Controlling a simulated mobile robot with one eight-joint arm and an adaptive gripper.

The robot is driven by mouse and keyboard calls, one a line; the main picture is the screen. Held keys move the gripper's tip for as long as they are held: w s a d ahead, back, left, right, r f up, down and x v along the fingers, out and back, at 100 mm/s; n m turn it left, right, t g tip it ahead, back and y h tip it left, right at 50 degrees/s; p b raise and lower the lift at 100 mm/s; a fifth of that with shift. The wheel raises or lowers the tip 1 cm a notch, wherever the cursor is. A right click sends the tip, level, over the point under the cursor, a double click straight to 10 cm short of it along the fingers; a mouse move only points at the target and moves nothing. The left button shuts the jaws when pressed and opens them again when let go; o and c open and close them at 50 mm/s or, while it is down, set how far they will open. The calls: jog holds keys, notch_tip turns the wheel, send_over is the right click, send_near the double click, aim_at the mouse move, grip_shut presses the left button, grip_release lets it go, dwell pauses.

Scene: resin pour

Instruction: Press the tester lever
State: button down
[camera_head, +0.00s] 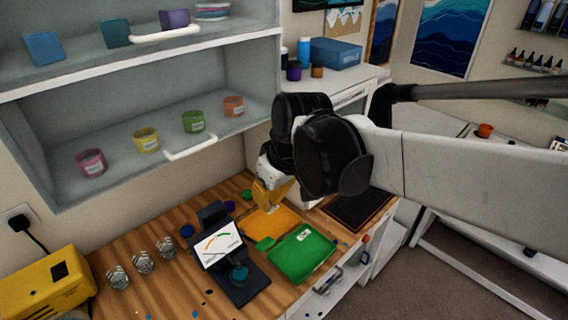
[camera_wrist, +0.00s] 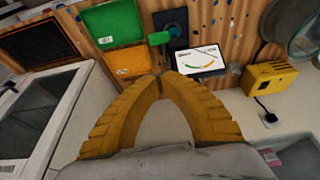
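The tester (camera_head: 219,249) stands on the wooden bench with a white gauge screen and a dark base. A green paddle (camera_head: 265,243), which looks like its lever, sticks out to the right of the screen. In the wrist view the paddle (camera_wrist: 158,38) lies just beyond my fingertips, left of the gauge screen (camera_wrist: 200,61). My gripper (camera_head: 268,207) has yellow fingers and hangs above the orange tray, apart from the paddle. In the wrist view its fingertips (camera_wrist: 161,76) come together with nothing visible between them. A teal cup (camera_head: 239,274) sits on the tester base.
A green tray (camera_head: 302,257) and an orange tray (camera_head: 285,217) lie right of the tester. Clear glasses (camera_head: 143,262) and a yellow box (camera_head: 45,285) stand to its left. A shelf (camera_head: 120,160) with coloured jars overhangs the back. A dark panel (camera_head: 358,207) lies at right.

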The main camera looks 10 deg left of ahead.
jog(key=b, duration=0.2)
send_over(266, 240)
jog(key=w+a, duration=0.1)
notch_tip(266, 240, down, 9)
jog(key=f, duration=0.2)
jog(key=s+d+f, duration=0.1)
jog(key=shift+f+b, duration=0.2)
jog(key=shift+b, duration=0.15)
jog(key=shift+f, duration=0.4)
jog(key=shift+d, duration=0.1)
jog(key=shift+s+d+f+y+b, duration=0.25)
jog(key=shift+f+y+b, duration=0.1)
jog(key=shift+b, duration=0.2)
